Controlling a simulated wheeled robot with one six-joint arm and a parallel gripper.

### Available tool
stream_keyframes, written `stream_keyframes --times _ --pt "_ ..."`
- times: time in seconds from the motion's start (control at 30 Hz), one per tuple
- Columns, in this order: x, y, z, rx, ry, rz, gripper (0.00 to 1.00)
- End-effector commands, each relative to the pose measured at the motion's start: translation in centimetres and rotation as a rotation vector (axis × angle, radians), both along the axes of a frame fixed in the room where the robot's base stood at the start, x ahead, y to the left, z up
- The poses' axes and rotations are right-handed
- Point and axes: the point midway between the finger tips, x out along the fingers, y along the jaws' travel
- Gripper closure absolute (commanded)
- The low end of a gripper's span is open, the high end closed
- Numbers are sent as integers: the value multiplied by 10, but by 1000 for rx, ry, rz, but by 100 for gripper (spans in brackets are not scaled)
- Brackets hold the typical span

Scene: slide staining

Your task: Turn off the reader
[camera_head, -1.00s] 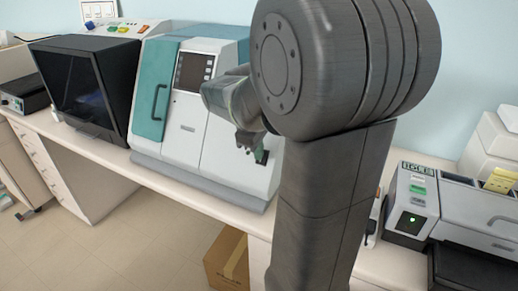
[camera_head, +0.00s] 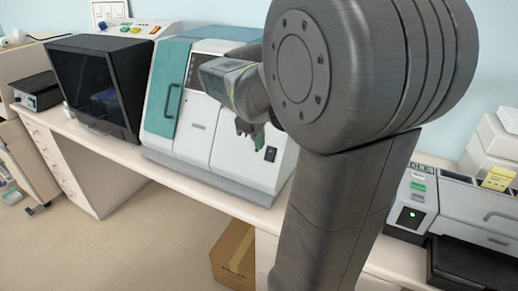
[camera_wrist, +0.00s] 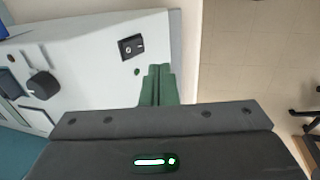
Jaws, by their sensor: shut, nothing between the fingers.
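A white machine with a teal door (camera_head: 162,95), which I take for the reader, stands on the bench left of my arm. A black rocker switch (camera_head: 270,154) sits low on its front at the right. The switch shows clearly in the wrist view (camera_wrist: 131,46), up and left of my fingertips. My gripper (camera_head: 257,142) is shut and empty, with green fingers together, just up and left of the switch in the head view. The fingers also show in the wrist view (camera_wrist: 158,72), apart from the switch. My arm hides the machine's upper right and part of its screen.
A black-fronted box (camera_head: 95,90) stands left of the machine. A grey device (camera_head: 412,205) with a lit green light is on the right. A cardboard box (camera_head: 233,254) is on the floor below. The wrist view shows a black knob (camera_wrist: 42,84) on the machine's front.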

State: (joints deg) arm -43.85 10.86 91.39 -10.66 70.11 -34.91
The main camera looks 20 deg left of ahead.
Motion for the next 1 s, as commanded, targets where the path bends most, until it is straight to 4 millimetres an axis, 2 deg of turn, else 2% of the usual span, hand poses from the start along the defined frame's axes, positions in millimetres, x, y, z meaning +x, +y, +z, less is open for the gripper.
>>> stream_keyframes --times 0.2,0.4,0.77,1.0 --pt "1 0 42 2 -1 -1 100" --pt "2 0 63 0 1 -1 100" --pt "1 0 66 -1 1 -1 100" --pt "1 0 61 -1 2 -1 100"
